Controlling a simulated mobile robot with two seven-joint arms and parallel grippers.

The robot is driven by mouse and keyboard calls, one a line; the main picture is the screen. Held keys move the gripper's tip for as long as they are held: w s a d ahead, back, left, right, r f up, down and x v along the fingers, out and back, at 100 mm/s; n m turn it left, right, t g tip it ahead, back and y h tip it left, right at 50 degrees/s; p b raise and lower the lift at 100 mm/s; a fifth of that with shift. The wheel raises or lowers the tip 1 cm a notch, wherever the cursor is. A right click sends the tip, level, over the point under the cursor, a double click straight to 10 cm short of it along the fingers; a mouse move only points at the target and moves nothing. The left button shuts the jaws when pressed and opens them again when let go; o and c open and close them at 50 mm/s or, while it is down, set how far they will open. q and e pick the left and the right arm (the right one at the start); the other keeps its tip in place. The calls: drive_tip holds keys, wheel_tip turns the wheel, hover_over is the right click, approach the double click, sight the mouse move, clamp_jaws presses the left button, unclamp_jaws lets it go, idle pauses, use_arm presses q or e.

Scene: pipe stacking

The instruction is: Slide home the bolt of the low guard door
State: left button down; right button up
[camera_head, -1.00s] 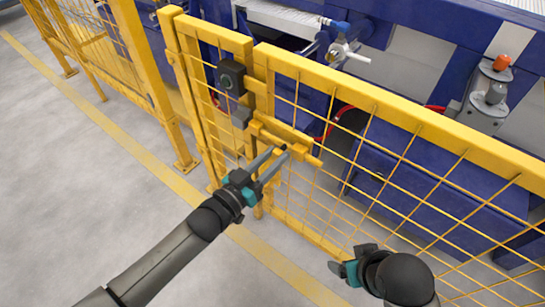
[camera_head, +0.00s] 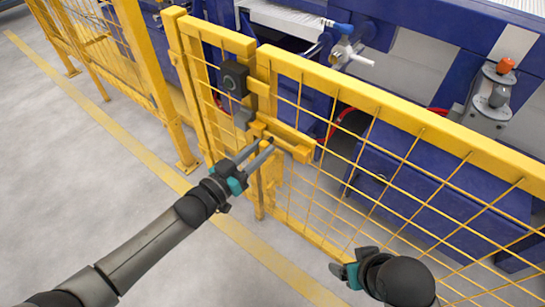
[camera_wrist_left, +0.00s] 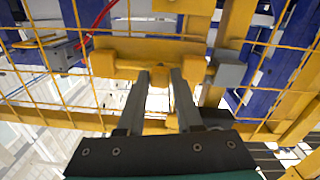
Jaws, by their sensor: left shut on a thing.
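The low guard door (camera_head: 400,118) is a yellow frame with wire mesh. Its yellow bolt (camera_head: 292,140) lies across the door's edge near the grey block (camera_head: 243,118). My left gripper (camera_head: 262,147) is shut on the bolt's knob, which shows between the fingertips in the left wrist view (camera_wrist_left: 160,77). There the bolt housing has a bracket at each end, and the grey block (camera_wrist_left: 228,70) is beside the right one. I cannot tell whether the bolt's tip is inside the block. My right gripper (camera_head: 345,270) is low at the right, its fingers mostly hidden.
A black box with a ring (camera_head: 233,78) is mounted above the bolt. Yellow fence panels (camera_head: 85,30) run off to the left. Blue machinery (camera_head: 430,185) stands behind the mesh. The grey floor (camera_head: 90,190) in front is clear, with a yellow line.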

use_arm(q)
drive_tip(key=shift+w+a, duration=0.45)
drive_tip(key=shift+a, duration=0.2)
use_arm(e)
drive_tip(key=shift+r, duration=0.2)
use_arm(q)
drive_tip(key=c, duration=0.6)
unclamp_jaws()
drive_tip(key=shift+o, duration=0.2)
drive_tip(key=shift+s, duration=0.15)
use_arm(e)
drive_tip(key=shift+r, duration=0.1)
use_arm(q)
drive_tip(key=p+v, duration=0.5)
drive_tip(key=v, duration=1)
use_arm(e)
wheel_tip(320, 180, down, 10)
drive_tip(key=s+g, duration=0.1)
drive_tip(key=s, duration=0.2)
drive_tip(key=shift+d+f+g, duration=0.2)
drive_tip(key=shift+d+g, duration=0.05)
drive_tip(key=shift+g, duration=0.05)
